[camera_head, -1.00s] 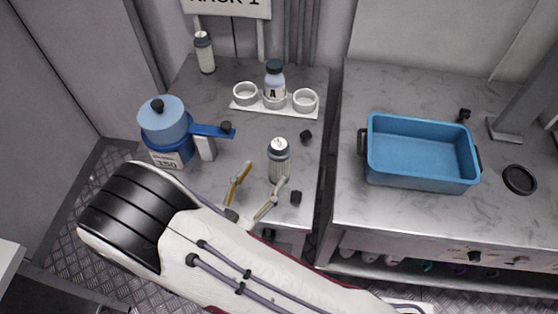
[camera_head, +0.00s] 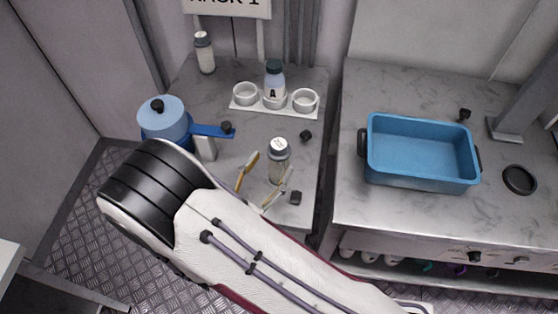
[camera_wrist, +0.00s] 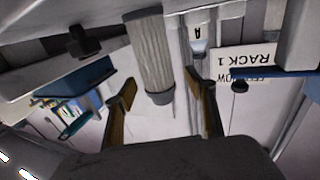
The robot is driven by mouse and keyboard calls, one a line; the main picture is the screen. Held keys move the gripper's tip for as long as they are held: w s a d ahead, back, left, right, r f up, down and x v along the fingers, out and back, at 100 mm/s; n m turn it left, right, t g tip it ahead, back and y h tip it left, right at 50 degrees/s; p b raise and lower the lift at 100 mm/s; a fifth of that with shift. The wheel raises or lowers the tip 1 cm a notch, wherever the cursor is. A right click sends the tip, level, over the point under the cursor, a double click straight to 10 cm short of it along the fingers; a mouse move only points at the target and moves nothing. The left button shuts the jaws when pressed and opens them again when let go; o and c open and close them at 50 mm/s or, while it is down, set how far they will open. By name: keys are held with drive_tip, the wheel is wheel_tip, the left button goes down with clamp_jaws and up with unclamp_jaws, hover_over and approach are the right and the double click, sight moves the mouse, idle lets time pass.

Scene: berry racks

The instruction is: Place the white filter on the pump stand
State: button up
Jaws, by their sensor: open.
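A white filter (camera_head: 279,165) with a pale cap and ribbed body stands upright on the left bench. In the wrist view its ribbed body (camera_wrist: 150,50) shows between the two fingers. My gripper (camera_head: 271,166) is open, with its tan fingertips close to the filter, one on either side in the picture. I cannot tell whether they touch it. The blue pump unit (camera_head: 163,122) is at the bench's left, with a blue arm (camera_head: 210,131) reaching right over a white block (camera_head: 206,149). Which part is the stand is unclear; my arm hides its lower part.
A white rack (camera_head: 288,109) behind the filter holds a bottle marked A (camera_head: 274,82) between two empty cups. Another filter-like cylinder (camera_head: 205,56) stands at the back left. Small black knobs (camera_head: 306,136) lie near the filter. A blue tray (camera_head: 420,183) is on the right bench, past a gap.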

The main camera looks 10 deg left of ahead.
sight(274, 163)
drive_tip(key=shift+w+d+r, duration=0.15)
drive_tip(key=shift+w+d, duration=0.2)
drive_tip(key=shift+w, duration=0.2)
drive_tip(key=shift+w+d+r, duration=0.1)
drive_tip(key=shift+w+d, duration=0.2)
drive_tip(key=shift+w, duration=0.25)
drive_tip(key=shift+x, duration=0.9)
drive_tip(key=shift+a, duration=0.1)
drive_tip(key=c, duration=1.3)
drive_tip(key=shift+c, duration=0.2)
drive_tip(key=shift+r, duration=0.15)
drive_tip(key=shift+r, duration=4.8)
drive_tip(key=shift+w+r, duration=0.1)
